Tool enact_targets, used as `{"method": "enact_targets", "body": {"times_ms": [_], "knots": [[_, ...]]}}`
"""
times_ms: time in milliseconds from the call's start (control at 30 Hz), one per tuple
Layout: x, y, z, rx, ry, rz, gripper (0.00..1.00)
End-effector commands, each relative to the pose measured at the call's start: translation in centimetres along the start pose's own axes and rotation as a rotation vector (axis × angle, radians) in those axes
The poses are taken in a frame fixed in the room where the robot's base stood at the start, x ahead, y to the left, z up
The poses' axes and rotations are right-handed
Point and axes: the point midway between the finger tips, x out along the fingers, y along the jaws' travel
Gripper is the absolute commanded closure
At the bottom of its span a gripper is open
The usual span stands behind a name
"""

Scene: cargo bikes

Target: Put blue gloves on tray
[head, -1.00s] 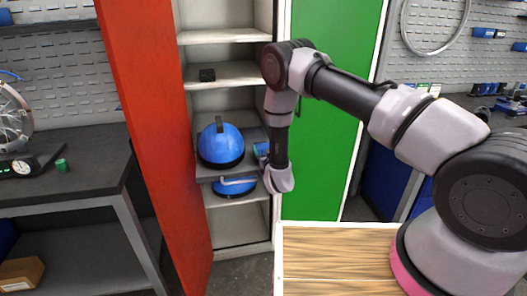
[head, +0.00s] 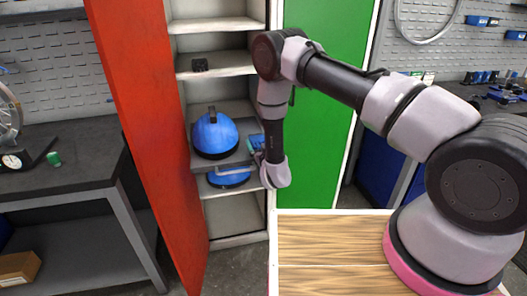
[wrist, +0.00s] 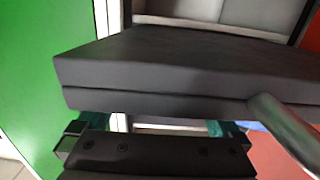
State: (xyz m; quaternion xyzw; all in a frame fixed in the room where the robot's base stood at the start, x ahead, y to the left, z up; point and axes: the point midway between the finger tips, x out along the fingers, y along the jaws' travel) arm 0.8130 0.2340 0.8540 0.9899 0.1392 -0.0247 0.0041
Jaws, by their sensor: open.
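No blue gloves can be made out for certain. In the wrist view the open fingers (wrist: 160,128) stand apart close to the dark shelf front (wrist: 160,85). I cannot tell whether they touch it. Nothing shows between them.
The cabinet's red door (head: 140,130) stands open at the left, and a green panel (head: 325,110) is on the right. A silver handle bar (wrist: 285,130) juts from the shelf front. A white-edged wooden surface (head: 330,240) is bare in front.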

Motion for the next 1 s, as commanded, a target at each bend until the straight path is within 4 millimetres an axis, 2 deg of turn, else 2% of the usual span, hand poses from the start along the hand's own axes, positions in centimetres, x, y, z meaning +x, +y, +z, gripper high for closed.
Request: {"method": "enact_targets", "body": {"times_ms": [100, 300, 533, 767, 867, 967, 1000], "knots": [[-2.8, -0.1, 0.1, -0.002, -0.004, -0.002, 0.00], [-6.8, 0.0, 0.1, -0.001, -0.003, -0.001, 0.00], [-9.2, -0.1, 0.0, 0.000, -0.001, -0.001, 0.00], [-9.2, 0.2, -0.6, 0.011, 0.000, 0.009, 0.00], [-7.7, 1.3, -2.8, 0.055, -0.005, 0.049, 0.00], [-5.6, 3.4, -6.9, 0.136, -0.025, 0.117, 0.00], [-4.7, 4.4, -8.8, 0.175, -0.038, 0.146, 0.00]]}}
